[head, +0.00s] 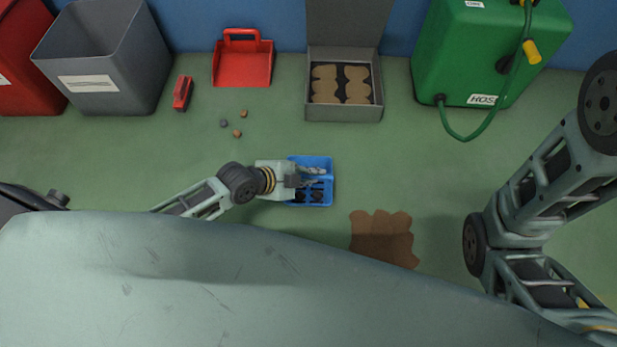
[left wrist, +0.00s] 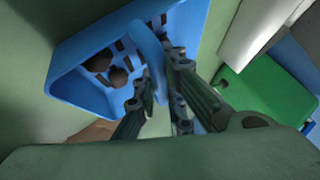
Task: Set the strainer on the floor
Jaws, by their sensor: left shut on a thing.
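The blue strainer (head: 329,176) is a small slotted tray, in the middle of the head view. Several dark lumps lie in it. My left gripper (head: 303,180) reaches it from the left and covers part of it. In the left wrist view, the fingers (left wrist: 158,75) are shut on the blue handle of the strainer (left wrist: 70,90), which looks tilted in that view. I cannot tell whether its underside touches the green floor (head: 180,145). My right arm (head: 540,200) shows at the right, but its gripper is out of view.
A brown puddle (head: 383,238) lies right of and nearer than the strainer. Small lumps (head: 237,133) lie to the left. Along the wall stand a grey bin (head: 110,75), a red dustpan (head: 243,68), an open grey box (head: 343,114) and a green hose box (head: 480,50).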

